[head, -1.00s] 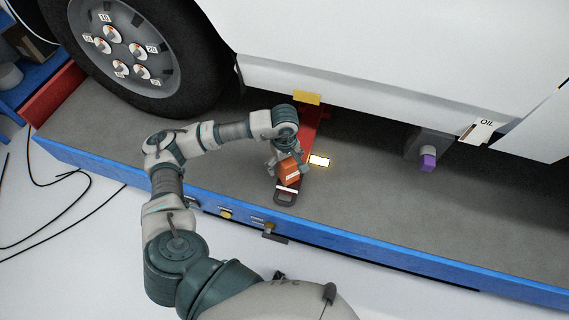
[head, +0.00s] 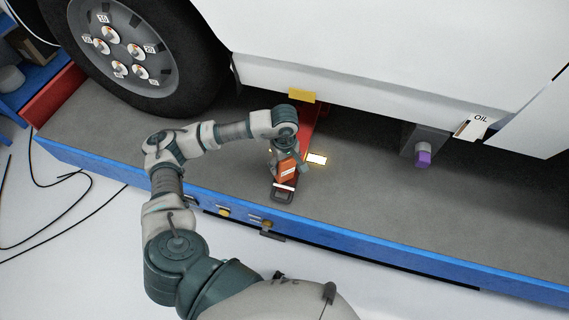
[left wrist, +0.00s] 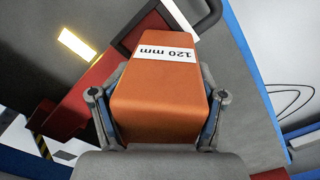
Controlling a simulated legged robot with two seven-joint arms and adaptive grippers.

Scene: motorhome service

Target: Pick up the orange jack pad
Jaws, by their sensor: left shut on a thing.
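The orange jack pad (head: 287,169) is a block with a white label, read as "120 mm" in the left wrist view (left wrist: 160,95). My left gripper (head: 284,158) is shut on it. In the left wrist view its fingers (left wrist: 158,110) lie along the two sides of the pad. In the head view the pad is over the near end of a red jack (head: 309,135), by its dark handle loop (head: 283,195). I cannot tell whether the pad touches the jack. My right gripper is not in view.
The grey platform has a blue front edge (head: 380,247). The white motorhome (head: 370,60) and its wheel (head: 125,50) stand behind. A lit yellow-white patch (head: 316,159) lies right of the pad.

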